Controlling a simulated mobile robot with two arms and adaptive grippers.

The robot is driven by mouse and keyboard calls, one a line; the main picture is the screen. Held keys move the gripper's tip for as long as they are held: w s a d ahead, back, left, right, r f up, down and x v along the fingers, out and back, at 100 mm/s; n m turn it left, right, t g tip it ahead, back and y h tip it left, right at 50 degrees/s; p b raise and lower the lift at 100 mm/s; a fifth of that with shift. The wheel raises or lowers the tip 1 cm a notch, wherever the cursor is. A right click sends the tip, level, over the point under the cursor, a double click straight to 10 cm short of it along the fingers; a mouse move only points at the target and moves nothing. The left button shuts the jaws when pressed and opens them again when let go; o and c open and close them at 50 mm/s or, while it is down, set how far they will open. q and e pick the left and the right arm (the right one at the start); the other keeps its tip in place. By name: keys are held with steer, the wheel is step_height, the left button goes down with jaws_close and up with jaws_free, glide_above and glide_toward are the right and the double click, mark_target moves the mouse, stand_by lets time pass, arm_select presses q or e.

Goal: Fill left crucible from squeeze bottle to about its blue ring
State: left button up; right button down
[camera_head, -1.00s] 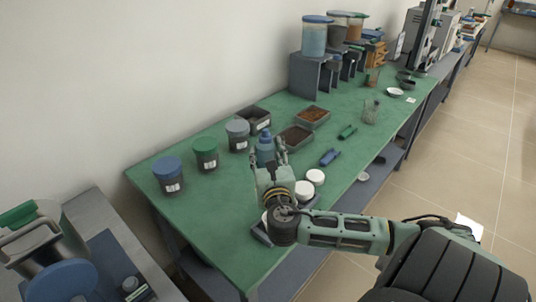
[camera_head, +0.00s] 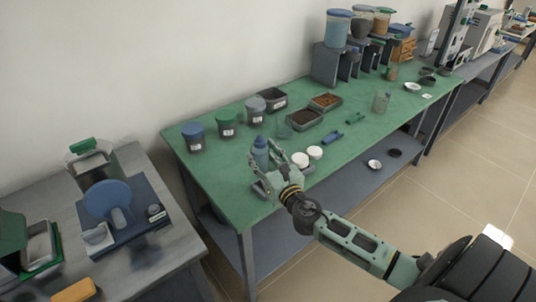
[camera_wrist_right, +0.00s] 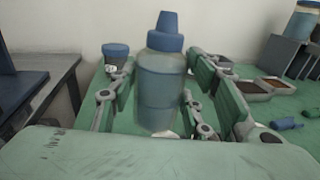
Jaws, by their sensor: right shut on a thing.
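My right gripper (camera_head: 266,162) is shut on the blue squeeze bottle (camera_head: 260,150) above the near part of the green bench. In the right wrist view the bottle (camera_wrist_right: 160,92) stands upright between the fingers, its nozzle pointing up. Whether its base is clear of the bench is hard to tell. Two small white round vessels, possibly the crucibles, sit to the right of the gripper: a left one (camera_head: 299,160) and a right one (camera_head: 315,152). No blue ring can be made out on them. My left gripper is not in view.
Lidded jars, blue (camera_head: 192,138), green (camera_head: 226,124) and grey (camera_head: 256,110), line the wall side of the green bench (camera_head: 215,180). Trays and a blue tool (camera_head: 332,136) lie beyond. A grey table (camera_head: 165,250) with equipment stands at the left.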

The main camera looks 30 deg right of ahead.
mark_target(261, 166)
steer(key=shift+w+f, duration=0.1)
steer(key=shift+f, duration=0.35)
steer(key=shift+f+b, duration=0.2)
steer(key=shift+b, duration=0.3)
steer(key=shift+f+b, duration=0.95)
steer(key=shift+b, duration=0.1)
steer(key=shift+f, duration=0.1)
steer(key=shift+a+r+m, duration=0.2)
steer(key=shift+a+m, duration=0.1)
steer(key=shift+m, duration=0.2)
steer(key=shift+a+r, duration=0.1)
steer(key=shift+a+m, duration=0.15)
steer(key=shift+m, duration=0.25)
steer(key=shift+a+r+m, duration=0.1)
steer(key=shift+a+m, duration=0.2)
steer(key=shift+m, duration=0.3)
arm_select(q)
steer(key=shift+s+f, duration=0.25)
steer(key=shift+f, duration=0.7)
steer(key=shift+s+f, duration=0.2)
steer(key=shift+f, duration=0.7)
